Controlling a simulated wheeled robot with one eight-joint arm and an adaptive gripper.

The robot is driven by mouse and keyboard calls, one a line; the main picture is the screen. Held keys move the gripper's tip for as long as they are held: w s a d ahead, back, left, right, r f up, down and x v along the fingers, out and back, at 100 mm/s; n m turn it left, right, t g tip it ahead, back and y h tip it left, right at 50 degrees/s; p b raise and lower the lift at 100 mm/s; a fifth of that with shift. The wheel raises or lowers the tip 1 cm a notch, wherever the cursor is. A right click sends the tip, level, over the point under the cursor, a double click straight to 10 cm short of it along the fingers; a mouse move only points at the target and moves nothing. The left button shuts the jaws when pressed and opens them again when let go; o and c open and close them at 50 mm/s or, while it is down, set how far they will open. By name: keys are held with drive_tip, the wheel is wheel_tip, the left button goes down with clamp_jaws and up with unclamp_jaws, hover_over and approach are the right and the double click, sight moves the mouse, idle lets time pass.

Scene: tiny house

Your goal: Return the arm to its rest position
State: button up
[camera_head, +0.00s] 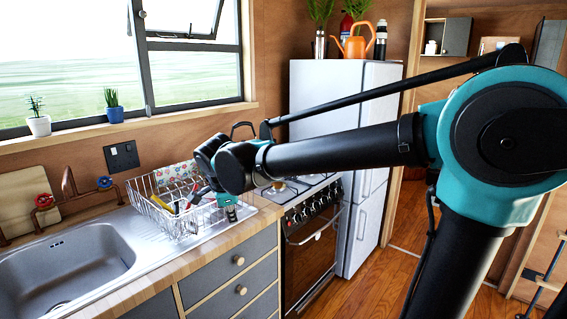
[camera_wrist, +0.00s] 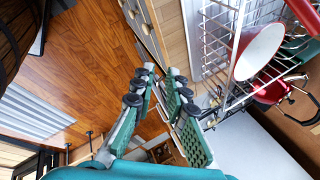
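My arm (camera_head: 340,148), black with teal joints, reaches out from the right across the head view, with its end above the counter by the dish rack. My gripper (camera_head: 229,212) points down near the right end of the wire rack (camera_head: 150,206), partly hidden by my wrist. In the wrist view my gripper (camera_wrist: 160,76) shows two green-padded fingers with a narrow gap between the tips and nothing in it. The wire rack (camera_wrist: 218,50) is just right of the fingers there; I cannot tell whether they touch it.
The rack holds utensils and a red-and-white cone-shaped item (camera_wrist: 258,52). A steel sink (camera_head: 70,268) lies left of it. The stove (camera_head: 312,240) and white fridge (camera_head: 350,95) stand beyond; an orange watering can (camera_head: 355,45) is on the fridge. Wooden floor (camera_head: 405,225) is open at right.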

drive_tip(key=s+d+f+n+g, duration=0.1)
drive_tip(key=d+f+n, duration=0.3)
drive_tip(key=d, duration=0.6)
drive_tip(key=d+f+n, duration=0.3)
drive_tip(key=d+f, duration=0.3)
drive_tip(key=d, duration=0.4)
drive_tip(key=s+d+f+n, duration=0.7)
drive_tip(key=s+d+f, duration=0.3)
drive_tip(key=d, duration=0.3)
drive_tip(key=shift+s+d, duration=0.35)
drive_tip(key=shift+s, duration=0.2)
